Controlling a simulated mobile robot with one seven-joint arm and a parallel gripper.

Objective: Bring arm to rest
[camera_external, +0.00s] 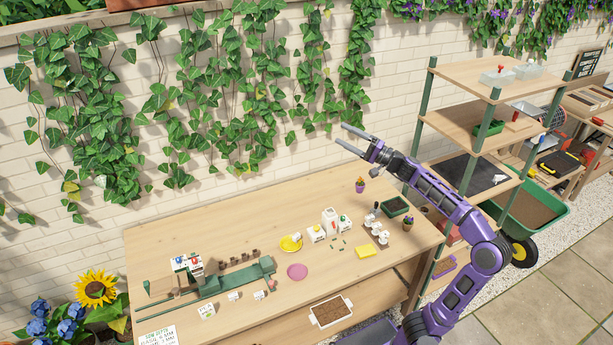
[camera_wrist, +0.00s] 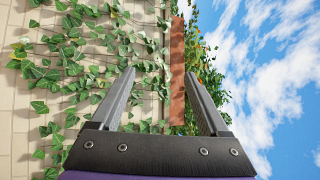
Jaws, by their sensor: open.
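My arm (camera_external: 436,191) is purple and reaches up and to the left from the lower right of the external view. My gripper (camera_external: 346,136) is raised above the far side of the wooden table (camera_external: 190,232), in front of the brick wall. In the wrist view my gripper (camera_wrist: 160,75) has its two dark fingers wide apart with nothing between them. Ivy, wall and sky show beyond the fingers. The fingers touch nothing that I can see.
A shelf (camera_external: 480,75) stands right of the table. Ivy (camera_external: 230,90) hangs on the wall.

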